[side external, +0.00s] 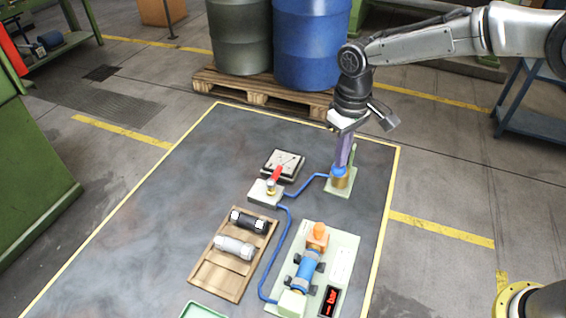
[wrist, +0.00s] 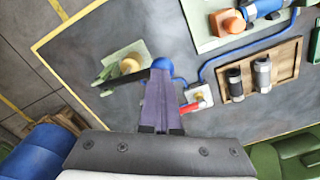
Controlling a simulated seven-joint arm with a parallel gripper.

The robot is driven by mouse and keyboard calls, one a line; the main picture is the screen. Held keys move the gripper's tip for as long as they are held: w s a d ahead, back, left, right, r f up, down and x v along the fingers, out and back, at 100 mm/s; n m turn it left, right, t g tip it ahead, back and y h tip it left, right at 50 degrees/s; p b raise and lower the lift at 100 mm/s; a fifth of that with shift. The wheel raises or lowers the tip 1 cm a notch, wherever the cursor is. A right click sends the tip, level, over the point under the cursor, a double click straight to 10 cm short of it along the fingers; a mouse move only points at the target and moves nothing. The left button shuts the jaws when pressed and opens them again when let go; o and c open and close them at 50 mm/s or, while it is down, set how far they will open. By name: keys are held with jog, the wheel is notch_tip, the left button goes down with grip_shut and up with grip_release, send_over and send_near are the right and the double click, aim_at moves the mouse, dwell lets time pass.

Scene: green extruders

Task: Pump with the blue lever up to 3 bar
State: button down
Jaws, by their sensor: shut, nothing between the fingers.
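My gripper (side external: 341,164) points down over the hand pump at the back right of the mat, fingers shut and empty. The pump has a brass cylinder (side external: 341,183) on a pale green base (side external: 352,165). The blue lever knob (side external: 338,171) is right at my fingertips; whether they touch cannot be told. In the wrist view my shut fingers (wrist: 161,76) reach the blue knob (wrist: 162,65), and a dark lever bar (wrist: 125,80) runs left from it. A small display (side external: 329,301) shows red characters ending in "bar"; the value is unreadable.
A blue hose (side external: 308,184) runs from the pump to a valve block with a red handle (side external: 276,174). A wooden tray (side external: 212,276) holds a black and a silver cylinder. A green plate (side external: 342,258) carries a blue cylinder. Drums (side external: 312,45) stand on a pallet behind.

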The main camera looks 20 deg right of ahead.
aim_at(339, 172)
jog(key=shift+f, duration=0.1)
jog(key=shift+f, duration=2.6)
jog(key=shift+r, duration=2.7)
jog(key=shift+r, duration=2.5)
